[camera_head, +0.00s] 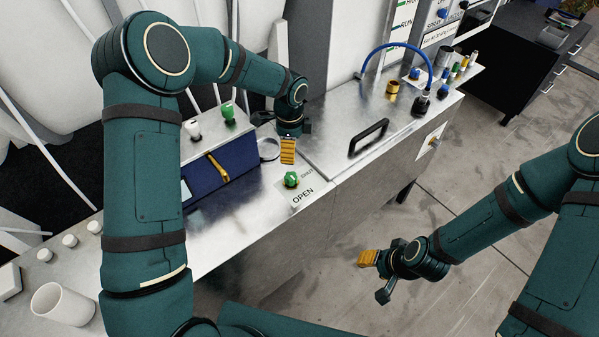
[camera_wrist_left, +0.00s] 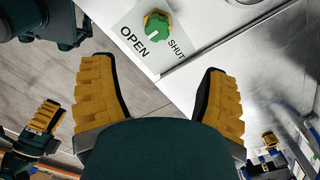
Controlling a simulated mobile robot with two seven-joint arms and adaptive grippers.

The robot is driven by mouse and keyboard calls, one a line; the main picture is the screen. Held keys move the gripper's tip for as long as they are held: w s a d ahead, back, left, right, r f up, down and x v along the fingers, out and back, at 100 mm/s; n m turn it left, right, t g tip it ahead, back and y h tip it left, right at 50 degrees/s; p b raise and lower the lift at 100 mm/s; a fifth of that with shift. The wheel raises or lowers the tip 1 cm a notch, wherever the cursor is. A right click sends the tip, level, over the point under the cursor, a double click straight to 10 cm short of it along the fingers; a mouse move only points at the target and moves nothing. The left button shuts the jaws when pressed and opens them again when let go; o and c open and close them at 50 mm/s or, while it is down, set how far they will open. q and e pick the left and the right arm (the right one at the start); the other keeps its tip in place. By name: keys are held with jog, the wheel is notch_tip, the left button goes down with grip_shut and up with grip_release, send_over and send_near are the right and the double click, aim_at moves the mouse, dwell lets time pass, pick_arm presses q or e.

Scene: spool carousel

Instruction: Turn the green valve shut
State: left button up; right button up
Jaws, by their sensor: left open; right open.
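The green valve (camera_head: 291,179) is a small knob on a white plate lettered OPEN and SHUT, near the front edge of the steel counter. In the left wrist view the valve (camera_wrist_left: 157,26) lies beyond the fingertips, apart from them, with a pale mark on its top. My left gripper (camera_head: 288,150) is above the counter behind the valve; one yellow finger shows there. The left wrist view shows the left gripper (camera_wrist_left: 160,90) open and empty. My right gripper (camera_head: 374,272) is open and empty over the floor, in front of the counter.
A blue box with a yellow handle (camera_head: 218,168) stands left of the valve. A black handle (camera_head: 369,137) is on the counter to the right. A blue hose (camera_head: 408,46) arches farther back. A white cup (camera_head: 62,304) stands at the lower left.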

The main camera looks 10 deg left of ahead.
aim_at(291, 176)
pick_arm(q)
jog(key=f, duration=1.3)
jog(key=shift+s+a+f, duration=0.1)
jog(key=shift+s+f, duration=0.15)
jog(key=c, duration=1.2)
